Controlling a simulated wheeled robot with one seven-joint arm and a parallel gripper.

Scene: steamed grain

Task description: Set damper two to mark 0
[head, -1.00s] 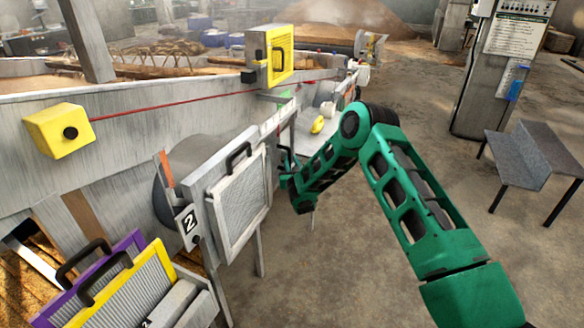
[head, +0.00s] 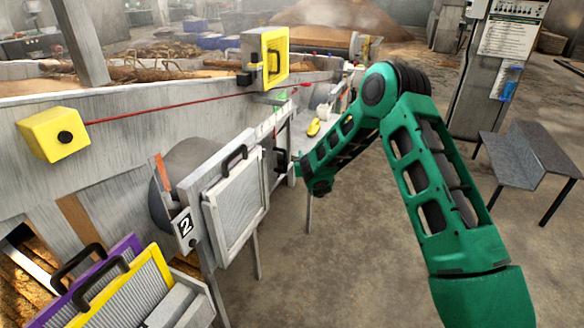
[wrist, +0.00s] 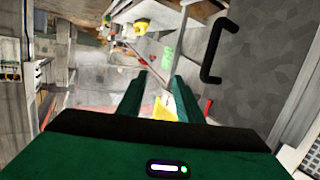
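A black-on-white plate marked "2" (head: 185,225) is fixed to a grey metal housing on the side of the trough. An orange-red strip (head: 164,172) stands above it. A framed mesh panel (head: 238,205) with a black handle (head: 235,157) is beside the plate. The damper's mark scale is not readable. My gripper (head: 292,166) is right of the panel, apart from the plate; its tips are small and partly unclear there. In the wrist view its two green fingers (wrist: 160,88) are spread with nothing held between them. A black handle (wrist: 212,50) on a grey surface lies right of them.
A yellow box (head: 53,135) anchors a red cord along the trough (head: 120,135). A yellow-framed box (head: 265,57) stands farther back. Purple and yellow framed panels (head: 125,285) are at lower left. A grey bench (head: 525,155) is at right. Open floor lies between.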

